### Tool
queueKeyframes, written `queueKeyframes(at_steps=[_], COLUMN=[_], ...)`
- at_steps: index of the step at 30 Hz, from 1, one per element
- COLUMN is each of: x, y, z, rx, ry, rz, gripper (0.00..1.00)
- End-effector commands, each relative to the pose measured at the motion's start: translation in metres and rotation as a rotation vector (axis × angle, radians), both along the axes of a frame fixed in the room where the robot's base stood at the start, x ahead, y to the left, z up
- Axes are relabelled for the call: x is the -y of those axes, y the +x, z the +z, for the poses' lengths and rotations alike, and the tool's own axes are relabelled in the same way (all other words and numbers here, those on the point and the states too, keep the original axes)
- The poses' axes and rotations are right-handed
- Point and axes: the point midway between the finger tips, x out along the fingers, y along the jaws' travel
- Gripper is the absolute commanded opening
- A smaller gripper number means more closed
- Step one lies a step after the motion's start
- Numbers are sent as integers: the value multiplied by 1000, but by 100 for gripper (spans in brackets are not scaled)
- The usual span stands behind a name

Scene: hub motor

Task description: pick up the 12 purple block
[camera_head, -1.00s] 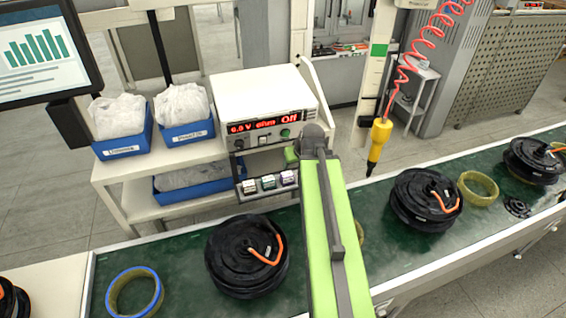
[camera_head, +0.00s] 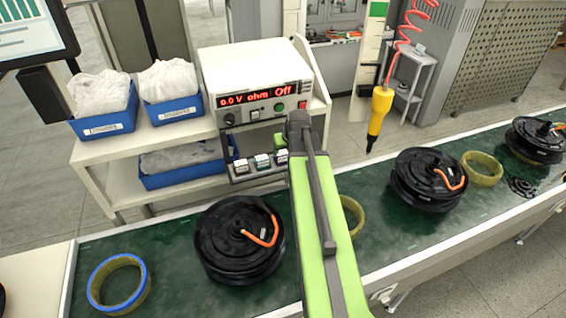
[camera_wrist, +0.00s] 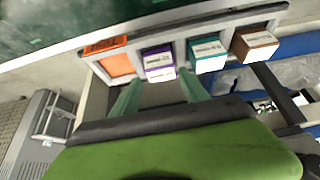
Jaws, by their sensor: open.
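The purple block (camera_wrist: 158,62) sits in a light grey rack (camera_wrist: 178,34) in the wrist view, with a white label on its face. It also shows small in the head view (camera_head: 281,158) at the right end of the row. A teal block (camera_wrist: 207,51) and a brown block (camera_wrist: 255,43) sit beside it in the same rack. My gripper (camera_wrist: 160,82) is open and empty, its two green fingers pointing toward the purple block, one toward each side. Whether the fingertips reach past the block's face cannot be told. In the head view my arm partly hides the gripper.
An orange-floored slot (camera_wrist: 116,64) beside the purple block is empty. A power supply (camera_head: 258,88) showing "Off" stands above the rack. Blue bins (camera_head: 105,118) are left of it. A green conveyor (camera_head: 165,262) with black hub motors (camera_head: 240,240) runs below my arm.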

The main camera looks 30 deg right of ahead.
Motion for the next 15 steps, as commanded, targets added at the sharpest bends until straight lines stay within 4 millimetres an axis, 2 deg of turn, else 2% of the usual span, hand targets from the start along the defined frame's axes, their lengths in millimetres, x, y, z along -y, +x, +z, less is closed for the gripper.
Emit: queueKeyframes(at_steps=[9, 15], x=[5, 5], y=[22, 24], z=[-45, -44], rx=[0, 0], ry=[0, 0], rz=[-1, -1], gripper=[53, 53])
